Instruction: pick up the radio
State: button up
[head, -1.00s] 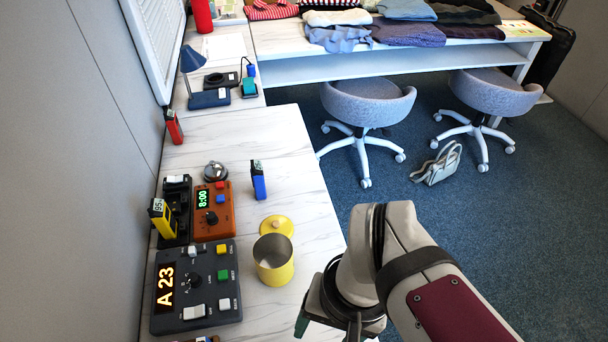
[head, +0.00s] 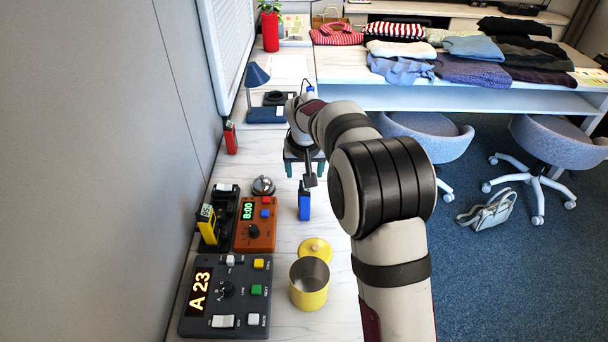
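Three handheld radios show in the head view. A blue one (head: 304,203) stands upright on the white marbled table, just right of an orange clock unit. A yellow one (head: 207,226) leans in a black charger (head: 224,208). A red one (head: 230,138) stands by the wall further back. My gripper (head: 304,168) hangs over the table just behind the blue radio in the picture, with its greenish fingers spread apart. It appears empty, though my own wrist hides part of it. I cannot tell its exact height over the table.
The orange clock unit (head: 256,225), a small bell (head: 263,187), a grey control panel (head: 226,305), a yellow canister (head: 309,285) and its lid (head: 315,250) stand near the blue radio. Folded clothes lie on the far table.

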aim_at(305, 195)
jog(key=x, duration=0.9)
jog(key=s+x, duration=0.1)
jog(key=x, duration=0.4)
jog(key=shift+f, duration=0.35)
grip_shut()
jog(key=shift+r, duration=0.1)
